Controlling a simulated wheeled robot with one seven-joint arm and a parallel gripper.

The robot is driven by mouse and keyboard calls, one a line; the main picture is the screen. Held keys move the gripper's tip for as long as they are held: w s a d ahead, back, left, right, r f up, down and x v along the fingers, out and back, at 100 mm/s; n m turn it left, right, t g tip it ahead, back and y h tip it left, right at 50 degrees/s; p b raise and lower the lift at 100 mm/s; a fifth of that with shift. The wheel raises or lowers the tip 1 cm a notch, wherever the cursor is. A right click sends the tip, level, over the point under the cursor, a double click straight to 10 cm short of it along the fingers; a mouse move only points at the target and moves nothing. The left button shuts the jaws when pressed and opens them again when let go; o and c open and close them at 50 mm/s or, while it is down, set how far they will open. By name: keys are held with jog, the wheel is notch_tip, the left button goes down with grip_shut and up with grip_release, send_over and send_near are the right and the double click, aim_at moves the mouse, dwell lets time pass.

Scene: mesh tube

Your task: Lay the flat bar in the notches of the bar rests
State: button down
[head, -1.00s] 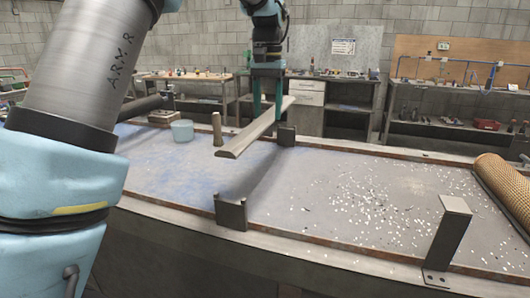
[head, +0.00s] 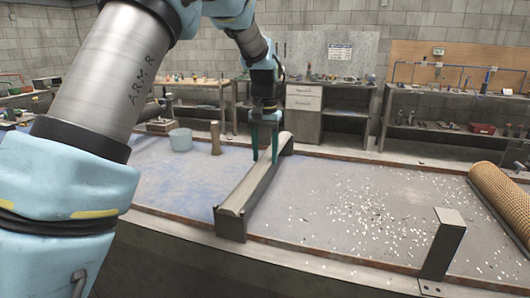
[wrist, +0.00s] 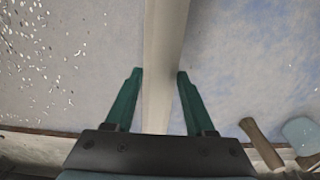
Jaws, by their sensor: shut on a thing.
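The flat bar (head: 254,183) is a long, pale grey bar running from front to back across the table. Its near end sits at the top of the near bar rest (head: 231,226), and its far end meets the far bar rest (head: 287,142). It looks level with the notches, though full seating at the far end is hard to tell. My gripper (head: 265,158) is shut on the bar, nearer the far rest. In the wrist view my gripper (wrist: 159,76) has one green finger on each side of the bar (wrist: 165,45).
A brown upright peg (head: 215,138) and a light blue cup (head: 181,140) stand left of the bar. A grey angled bracket (head: 444,243) stands at the front right. An orange mesh tube (head: 503,195) lies at the right. White chips litter the table between.

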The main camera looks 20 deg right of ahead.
aim_at(265, 158)
jog(key=c, duration=0.7)
grip_release()
jog(key=shift+f, duration=0.15)
jog(key=o, duration=0.5)
jog(key=shift+c, duration=0.2)
notch_tip(265, 158, up, 12)
jog(key=b, duration=0.1)
jog(key=shift+r+b, duration=0.2)
jog(key=shift+b, duration=0.1)
